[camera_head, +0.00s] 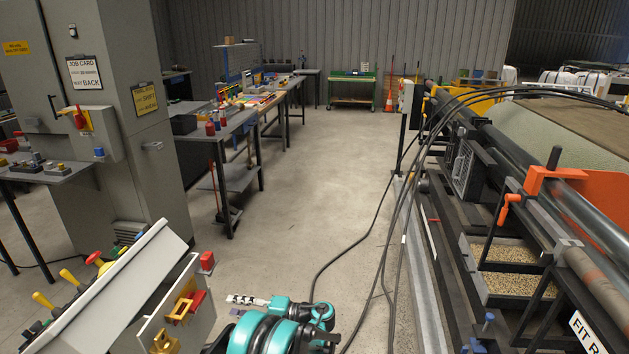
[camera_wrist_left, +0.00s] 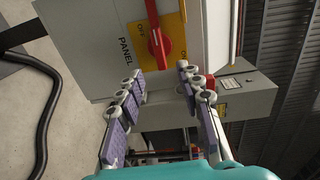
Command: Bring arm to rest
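My left arm, teal and dark, shows at the bottom of the head view. Its left gripper (camera_head: 238,299) appears there as a small black-and-white finger part pointing left. In the left wrist view the left gripper (camera_wrist_left: 160,80) has its two purple-padded fingers apart, with nothing held between them. Beyond the fingertips is a pale panel box (camera_wrist_left: 102,40) with a red switch handle (camera_wrist_left: 156,44) on a yellow ON/OFF plate (camera_wrist_left: 173,30). I cannot tell the exact gap between fingers and handle. My right gripper is not seen.
A slanted control console (camera_head: 135,270) with coloured levers stands at the lower left. A grey cabinet (camera_head: 125,125) is behind it. The turf machine (camera_head: 480,220) fills the right side, with black cables (camera_head: 378,220) hanging to the floor. The middle floor (camera_head: 310,185) is clear.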

